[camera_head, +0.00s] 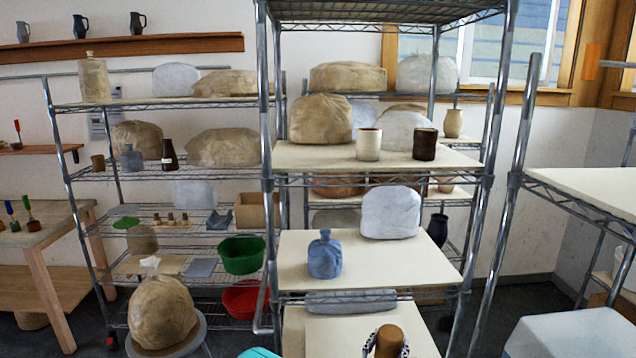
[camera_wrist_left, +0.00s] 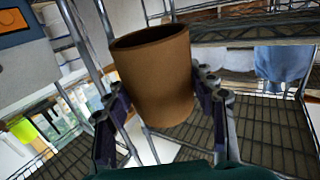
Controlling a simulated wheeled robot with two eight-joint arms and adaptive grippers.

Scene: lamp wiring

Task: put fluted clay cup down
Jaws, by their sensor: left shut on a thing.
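The brown clay cup (camera_head: 390,341) shows at the bottom of the head view, in front of the lower board of the middle rack. It also fills the centre of the left wrist view (camera_wrist_left: 156,78), tilted there, with its rim and dark hollow showing at the top. Fluting on its wall cannot be made out. My left gripper (camera_head: 387,350) is shut on the cup, with a finger on each side of it; both fingers show in the left wrist view (camera_wrist_left: 165,100). My right gripper is not in view.
The middle rack's board (camera_head: 405,268) carries a blue bottle (camera_head: 325,255) and a white wrapped block (camera_head: 391,212), with bare room at its front right. A lower board (camera_head: 330,335) is partly bare. Metal posts (camera_head: 267,180) flank the shelves. A wrapped lump (camera_head: 162,312) stands left.

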